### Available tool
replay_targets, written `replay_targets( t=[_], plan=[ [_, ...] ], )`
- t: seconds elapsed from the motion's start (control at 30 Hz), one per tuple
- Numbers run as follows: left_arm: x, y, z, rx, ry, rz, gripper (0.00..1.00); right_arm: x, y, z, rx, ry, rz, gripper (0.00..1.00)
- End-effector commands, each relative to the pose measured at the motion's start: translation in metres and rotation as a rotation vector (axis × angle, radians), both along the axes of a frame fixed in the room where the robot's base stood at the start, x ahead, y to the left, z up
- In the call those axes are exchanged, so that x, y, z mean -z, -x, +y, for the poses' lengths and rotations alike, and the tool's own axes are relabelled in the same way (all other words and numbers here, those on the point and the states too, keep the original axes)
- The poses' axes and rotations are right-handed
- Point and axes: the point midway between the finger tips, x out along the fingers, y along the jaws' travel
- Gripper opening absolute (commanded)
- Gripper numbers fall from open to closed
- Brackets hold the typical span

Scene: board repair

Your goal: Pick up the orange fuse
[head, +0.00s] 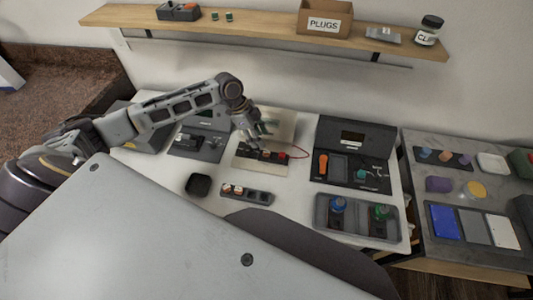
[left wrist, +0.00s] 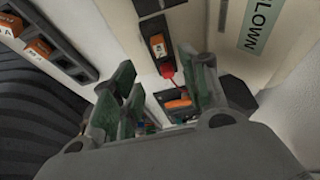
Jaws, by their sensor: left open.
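On the pale board (head: 250,165) at the table's middle is a dark fuse strip (head: 262,153) with small orange-red blocks. In the left wrist view an orange fuse (left wrist: 158,45) sits in a dark holder, with a red part at its lower end. More orange-topped fuses (head: 238,190) sit in a grey tray in front of the board; they also show in the left wrist view (left wrist: 38,47). My left gripper (head: 262,130) is open just above the board's strip. Its green-padded fingers (left wrist: 162,82) are apart, with the fuse beyond them and nothing visibly held. My right gripper is out of view.
A dark panel with an orange handle (head: 323,164) stands right of the board. A grey tray (head: 357,232) with blue and green knobs lies in front of it. A black block (head: 198,185) lies left of the fuse tray. A red wire (head: 300,152) leaves the board's right side.

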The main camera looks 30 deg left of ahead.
Motion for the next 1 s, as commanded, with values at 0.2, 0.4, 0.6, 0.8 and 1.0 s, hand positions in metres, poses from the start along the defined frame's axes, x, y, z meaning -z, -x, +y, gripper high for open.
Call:
replay_targets(
  t=[0.2,0.4,0.6,0.8,1.0],
  plan=[
    [0.022,-0.002,-0.009,-0.001,0.001,0.001,0.45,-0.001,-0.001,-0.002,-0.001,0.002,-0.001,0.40],
    [0.028,-0.003,-0.011,0.000,-0.001,0.000,0.45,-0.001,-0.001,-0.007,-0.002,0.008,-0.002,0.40],
    [0.028,-0.003,-0.011,0.000,-0.001,0.000,0.45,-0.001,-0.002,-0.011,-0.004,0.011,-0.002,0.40],
    [0.033,-0.003,-0.013,0.001,-0.001,0.002,0.45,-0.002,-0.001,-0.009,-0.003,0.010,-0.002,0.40],
    [0.051,-0.006,-0.018,0.001,0.000,0.002,0.45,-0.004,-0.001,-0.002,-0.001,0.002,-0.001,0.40]
  ],
)
